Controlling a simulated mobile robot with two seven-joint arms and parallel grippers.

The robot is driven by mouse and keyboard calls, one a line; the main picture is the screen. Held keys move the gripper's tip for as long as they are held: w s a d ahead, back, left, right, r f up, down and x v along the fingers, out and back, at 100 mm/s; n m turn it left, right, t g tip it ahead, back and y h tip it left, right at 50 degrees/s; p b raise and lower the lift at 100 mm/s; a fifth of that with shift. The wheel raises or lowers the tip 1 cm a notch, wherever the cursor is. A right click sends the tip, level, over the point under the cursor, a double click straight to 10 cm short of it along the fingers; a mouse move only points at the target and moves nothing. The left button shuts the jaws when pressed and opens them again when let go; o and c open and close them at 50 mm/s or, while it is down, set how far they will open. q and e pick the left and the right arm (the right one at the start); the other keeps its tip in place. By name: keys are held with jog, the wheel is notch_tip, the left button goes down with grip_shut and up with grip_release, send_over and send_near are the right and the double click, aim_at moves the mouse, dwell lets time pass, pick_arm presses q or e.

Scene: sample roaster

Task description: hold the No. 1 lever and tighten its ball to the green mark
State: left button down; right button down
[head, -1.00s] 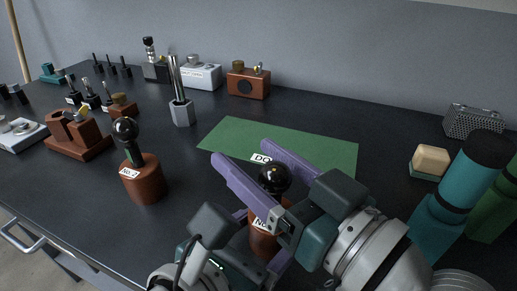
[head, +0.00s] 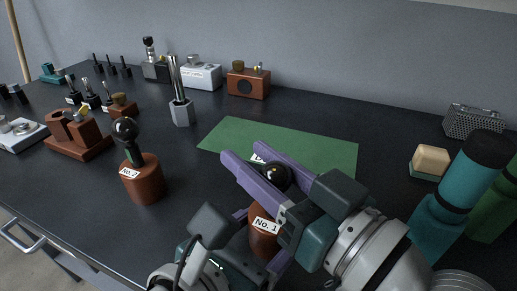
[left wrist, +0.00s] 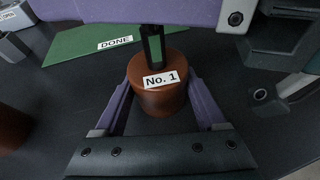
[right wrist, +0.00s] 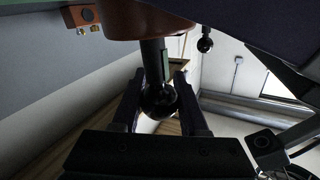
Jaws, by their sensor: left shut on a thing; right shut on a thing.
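The No. 1 lever has a brown round base (head: 262,243) with a "No. 1" label, a dark upright shaft and a glossy black ball (head: 277,176) on top. My left gripper (left wrist: 158,92) is shut around the base (left wrist: 157,99), one finger on each side. My right gripper (right wrist: 158,92) is shut on the ball (right wrist: 158,101); in the head view its purple fingers flank the ball. A green strip (right wrist: 166,65) runs along the shaft and ends close to the ball; I cannot tell whether they touch. The strip also shows in the left wrist view (left wrist: 154,48).
The No. 2 lever (head: 144,180) stands to the left. A green mat (head: 320,149) with a DONE label lies behind the grippers. A grey hexagonal holder (head: 182,113), a sponge-like block (head: 430,161) and a teal bottle-like cylinder (head: 463,185) stand around. Dark table is clear between the levers.

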jog(key=shift+m, duration=0.3)
jog(key=shift+w+d+m+t+h, duration=0.1)
jog(key=shift+m+t+h, duration=0.4)
jog(key=shift+t+h, duration=0.35)
jog(key=shift+c, duration=2.2)
grip_release()
jog(key=shift+d, duration=0.1)
jog(key=v, duration=1.2)
jog(key=shift+r, duration=0.1)
